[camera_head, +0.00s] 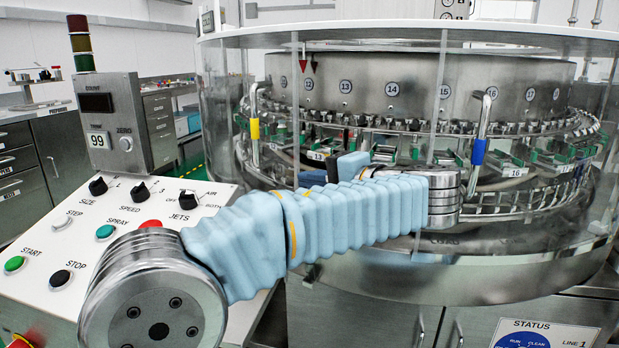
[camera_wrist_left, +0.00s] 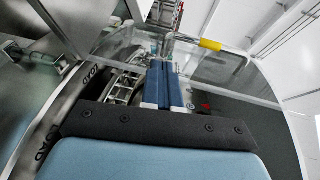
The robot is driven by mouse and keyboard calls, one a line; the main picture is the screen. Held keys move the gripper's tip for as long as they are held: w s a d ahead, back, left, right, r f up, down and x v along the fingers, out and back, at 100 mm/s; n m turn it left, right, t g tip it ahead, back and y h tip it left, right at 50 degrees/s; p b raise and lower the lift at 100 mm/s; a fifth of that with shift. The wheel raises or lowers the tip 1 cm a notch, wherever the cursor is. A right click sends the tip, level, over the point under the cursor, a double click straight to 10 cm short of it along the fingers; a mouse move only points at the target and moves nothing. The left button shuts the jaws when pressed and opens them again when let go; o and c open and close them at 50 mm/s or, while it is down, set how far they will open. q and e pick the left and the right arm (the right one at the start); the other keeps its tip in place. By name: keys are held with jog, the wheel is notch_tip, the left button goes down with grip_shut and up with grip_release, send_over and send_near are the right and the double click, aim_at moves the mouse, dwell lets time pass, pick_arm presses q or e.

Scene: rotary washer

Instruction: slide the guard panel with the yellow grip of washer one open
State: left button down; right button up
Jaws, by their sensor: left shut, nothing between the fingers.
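Washer one is the round steel machine behind clear curved guard panels (camera_head: 272,75). The yellow grip (camera_head: 254,128) sits on a vertical bar handle at the left front of the guard; it also shows in the left wrist view (camera_wrist_left: 210,45), to the right of and beyond the fingertips. My left gripper (camera_head: 311,178) is in front of the guard, to the right of the yellow grip and a little lower, apart from it. Its blue fingers are shut together and empty in the wrist view (camera_wrist_left: 168,68). My left arm hides part of the lower guard. My right gripper is not in view.
A second handle with a blue grip (camera_head: 478,152) stands at the right front of the guard. A sloped control panel (camera_head: 110,225) with knobs and buttons lies below left. A grey box with a signal tower (camera_head: 112,125) stands behind it.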

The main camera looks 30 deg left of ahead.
aim_at(262, 168)
pick_arm(q)
jog(key=x, duration=0.7)
jog(key=r+x, duration=0.1)
jog(key=x, duration=0.2)
jog(key=shift+w+a, duration=0.15)
jog(key=shift+a, duration=0.15)
jog(key=shift+a, duration=0.2)
jog(key=w+a+t+p, duration=0.1)
jog(key=w+a, duration=0.1)
jog(key=a, duration=0.9)
jog(key=w+a+m+t+p, duration=0.1)
jog(key=w+a, duration=0.2)
jog(key=a, duration=0.8)
jog(key=shift+m+h, duration=0.3)
jog(key=shift+h, duration=0.1)
jog(key=shift+w, duration=0.1)
